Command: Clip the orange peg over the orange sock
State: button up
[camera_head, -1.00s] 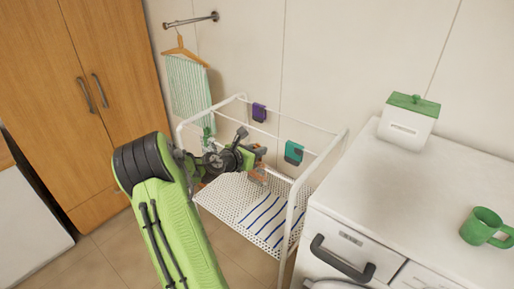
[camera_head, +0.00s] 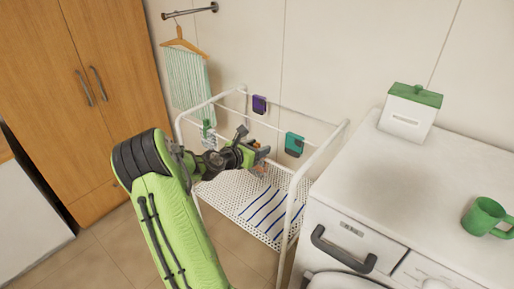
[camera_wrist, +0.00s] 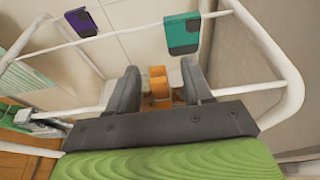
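My gripper (camera_head: 258,153) is at the near rail of the white drying rack, with its two dark fingers also in the wrist view (camera_wrist: 161,86). I cannot tell whether peg and sock touch.
A purple sock (camera_head: 259,104) and a teal sock (camera_head: 294,144) hang on the rack's rails (camera_head: 338,134). A striped cloth (camera_head: 272,212) lies on the perforated shelf. A white washing machine (camera_head: 400,175) with a green mug (camera_head: 484,219) stands right of the rack.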

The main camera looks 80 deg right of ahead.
jog(key=v, duration=1.5)
jog(key=shift+w+a, duration=0.15)
jog(key=shift+a, duration=0.2)
jog(key=w+a+f+m+t+y+b, duration=0.1)
jog(key=w+a+f+m+t+y, duration=0.25)
jog(key=a, duration=0.55)
jog(key=w+a+m+t+y+b, duration=0.1)
jog(key=w+a+m+t+y, duration=0.25)
jog(key=a+m, duration=0.35)
jog(key=s+a+r+m+t+y, duration=0.1)
jog(key=s+a+t+y, duration=0.1)
jog(key=a, duration=0.9)
jog(key=s+a+r+m+t+y+b, duration=0.1)
jog(key=s+a+y, duration=0.3)
jog(key=a, duration=0.7)
jog(key=shift+s+a+r+m+t, duration=0.25)
jog(key=shift+r+m+t, duration=0.2)
jog(key=shift+r+t, duration=0.25)
